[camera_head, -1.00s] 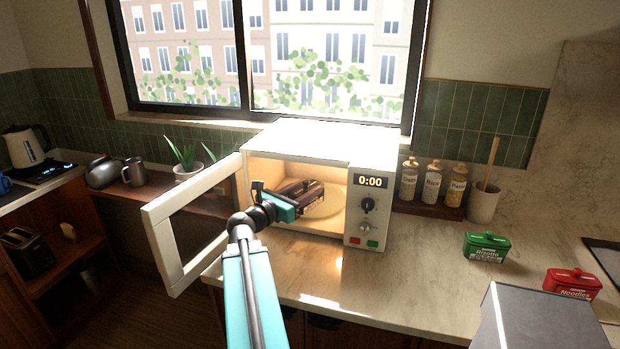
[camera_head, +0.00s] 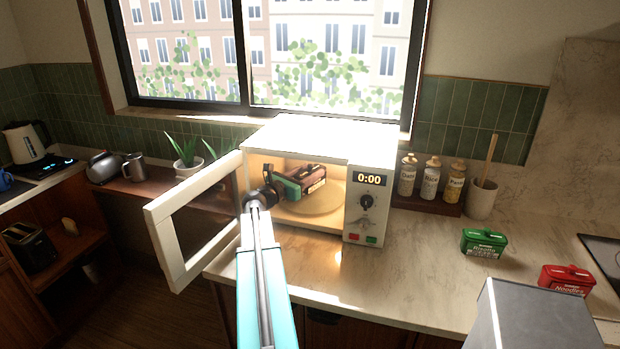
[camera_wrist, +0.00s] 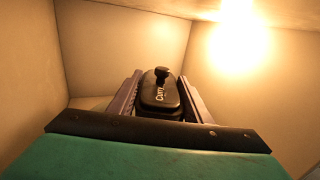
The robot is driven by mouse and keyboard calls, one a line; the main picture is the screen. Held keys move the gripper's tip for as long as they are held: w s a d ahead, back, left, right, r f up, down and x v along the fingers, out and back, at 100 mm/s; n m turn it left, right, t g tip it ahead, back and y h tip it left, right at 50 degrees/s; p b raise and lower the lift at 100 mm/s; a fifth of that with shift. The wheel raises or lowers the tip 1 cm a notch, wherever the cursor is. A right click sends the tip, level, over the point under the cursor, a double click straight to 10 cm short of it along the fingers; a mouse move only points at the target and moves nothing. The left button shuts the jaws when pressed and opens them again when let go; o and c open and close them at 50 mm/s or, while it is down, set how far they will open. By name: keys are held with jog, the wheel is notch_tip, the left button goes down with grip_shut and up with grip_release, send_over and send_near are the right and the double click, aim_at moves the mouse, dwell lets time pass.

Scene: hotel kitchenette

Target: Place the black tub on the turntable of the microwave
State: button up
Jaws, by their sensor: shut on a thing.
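The white microwave (camera_head: 322,132) stands on the counter with its door (camera_head: 190,222) swung open to the left and its inside lit. Its round turntable (camera_head: 325,203) shows on the cavity floor. My gripper (camera_head: 312,178) reaches through the opening and is inside the cavity. In the wrist view my gripper (camera_wrist: 160,100) is shut on the black tub (camera_wrist: 160,92), with one finger on each side.
The open door stands close to the left of my arm. A green tub (camera_head: 484,242) and a red tub (camera_head: 566,279) sit on the counter at right. Several jars (camera_head: 432,178) and a utensil pot (camera_head: 482,198) stand right of the microwave. The counter front is clear.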

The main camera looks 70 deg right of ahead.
jog(key=shift+w+d, duration=0.15)
jog(key=shift+d, duration=0.5)
jog(key=shift+w+d, duration=0.15)
jog(key=shift+d, duration=0.35)
jog(key=shift+a+f+p, duration=0.1)
jog(key=shift+f+p, duration=0.6)
jog(key=shift+f, duration=1.1)
jog(key=shift+f, duration=0.2)
jog(key=o, duration=1.3)
jog(key=shift+c, duration=0.2)
jog(key=shift+r, duration=0.2)
